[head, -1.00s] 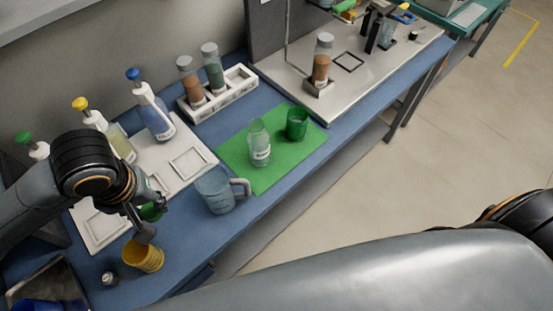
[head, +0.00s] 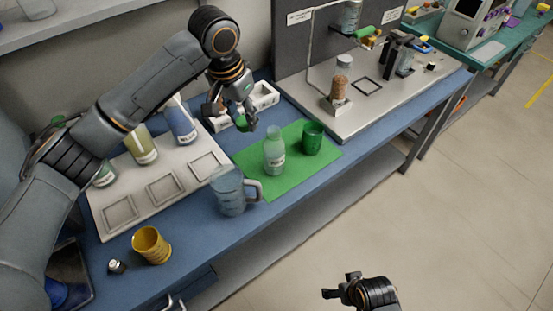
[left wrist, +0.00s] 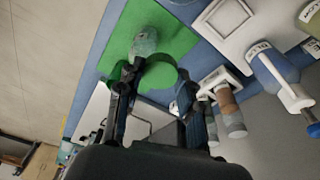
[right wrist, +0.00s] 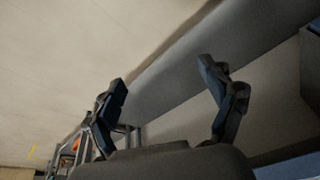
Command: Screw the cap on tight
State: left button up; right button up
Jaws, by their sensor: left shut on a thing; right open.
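My left gripper (head: 240,117) is shut on a round green cap (head: 243,122), held in the air at the mat's back left corner. The cap (left wrist: 158,77) also shows between the fingers in the left wrist view. A clear bottle (head: 274,155) with a white label stands upright on the green mat (head: 290,177), to the cap's lower right and apart from it in the head view. The bottle (left wrist: 145,42) appears just beyond the cap in the left wrist view. My right gripper (head: 343,292) is empty, away from the bench; its fingers are spread in the right wrist view (right wrist: 165,95).
A green cup (head: 312,138) stands right of the bottle and a clear jug (head: 230,192) in front-left. A white rack (head: 262,96) is behind the left gripper. A yellow cup (head: 151,246) stands at the front left, and a white tray (head: 120,212) holds dispenser bottles.

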jog(key=w+a+r+m+t+y, duration=0.3)
jog(key=w+a+r+m+y, duration=0.25)
jog(key=a+r, duration=0.4)
jog(key=w+a+r+m+t+y, duration=0.3)
jog(key=w+a+r+m+y, duration=0.25)
jog(key=a+r, duration=0.4)
jog(key=w+d+r+m+t, duration=0.2)
jog(key=w+r+m+t, duration=0.25)
jog(key=m, duration=0.55)
pick_arm(q)
jog(key=w+d+m, duration=0.3)
jog(key=w+d, duration=0.1)
jog(key=d, duration=0.2)
jog(key=shift+w+d+r+m+b, duration=0.25)
jog(key=shift+d+r+m+b, duration=0.1)
jog(key=shift+r+m+b, duration=0.1)
pick_arm(e)
jog(key=m+t+h, duration=0.3)
jog(key=m+h, duration=0.2)
jog(key=m, duration=0.7)
send_near(279, 154)
jog(key=shift+w+a+f, duration=0.1)
jog(key=shift+w+a, duration=0.05)
jog(key=shift+w, duration=0.05)
jog(key=x, duration=1.2)
jog(key=shift+c, duration=0.2)
